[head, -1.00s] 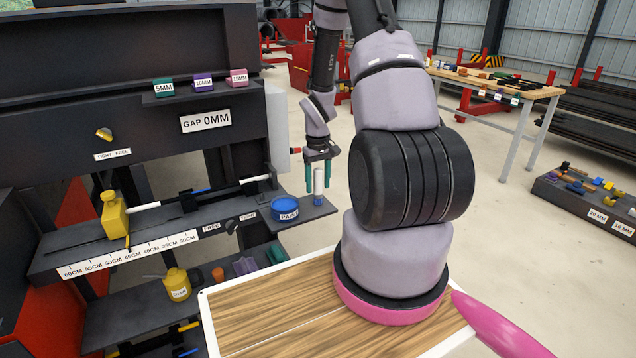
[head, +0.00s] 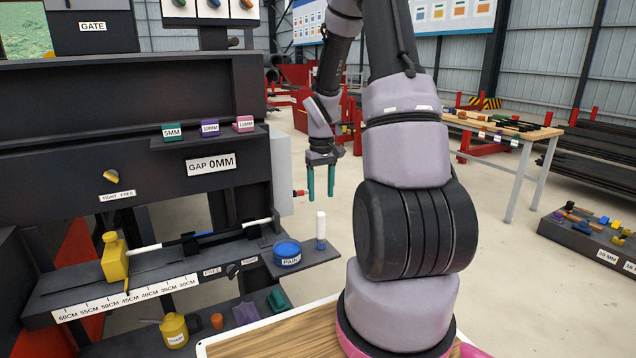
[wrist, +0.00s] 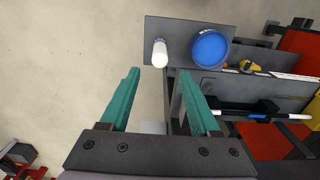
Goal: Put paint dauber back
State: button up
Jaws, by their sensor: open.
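The paint dauber (head: 321,228) is a white cylinder with a blue lower end. It stands upright on the small grey side shelf (head: 325,252), to the right of the blue paint pot (head: 287,250). In the wrist view the dauber's white top (wrist: 159,54) shows beyond my fingertips, beside the pot (wrist: 210,48). My gripper (head: 321,197) has teal fingers pointing down, open and empty. In the head view it is above the dauber, apart from it. In the wrist view my gripper (wrist: 160,85) has nothing between its fingers.
The welder's dark frame stands to the left, with a yellow bottle-like part (head: 115,258) and a white rod (head: 150,247) on its ruled ledge. Colored gap blocks (head: 209,128) sit on a shelf above. Open floor lies to the right of the side shelf.

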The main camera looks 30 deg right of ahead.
jog(key=s+a+r+m+t, duration=0.1)
jog(key=s+a+r+t, duration=0.2)
jog(key=r, duration=0.5)
jog(key=s+a+r+m, duration=0.1)
jog(key=s+a+r, duration=0.35)
jog(key=r, duration=0.35)
jog(key=s+a+r+m+t, duration=0.15)
jog(key=s+r, duration=0.25)
jog(key=r, duration=0.4)
jog(key=s+a+r+t+y, duration=0.1)
jog(key=s+a+r, duration=0.1)
jog(key=s, duration=0.2)
jog(key=s+a+r+m+t+y, duration=0.1)
jog(key=s+a+r, duration=0.1)
jog(key=s, duration=0.2)
jog(key=shift+a+r, duration=0.2)
jog(key=shift+r, duration=0.1)
jog(key=shift+t, duration=0.35)
